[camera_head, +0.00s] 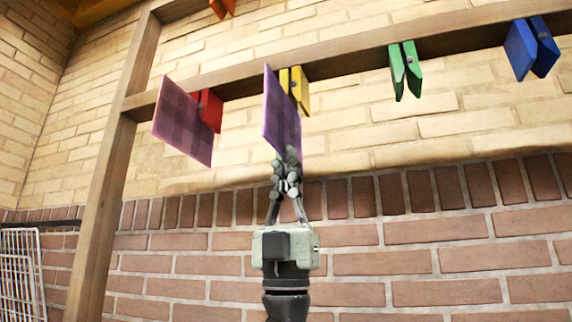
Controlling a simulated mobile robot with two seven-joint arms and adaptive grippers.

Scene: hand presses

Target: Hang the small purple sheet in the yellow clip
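The small purple sheet (281,115) hangs upright just below the wooden bar, its upper edge beside the yellow clip (298,90). The clip is fixed to the bar, and its near jaw is partly hidden by the sheet. I cannot tell whether the sheet's edge is between the jaws. My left gripper (288,157) points up from below, with its fingers closed together on the sheet's lower edge. My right gripper is not in view.
A red clip (210,110) holds a plaid pinkish-purple sheet (180,122) to the left. A green clip (404,70) and a blue clip (531,48) sit empty to the right. A wooden post (112,165) stands at left, with a white wire rack (22,275) beyond it.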

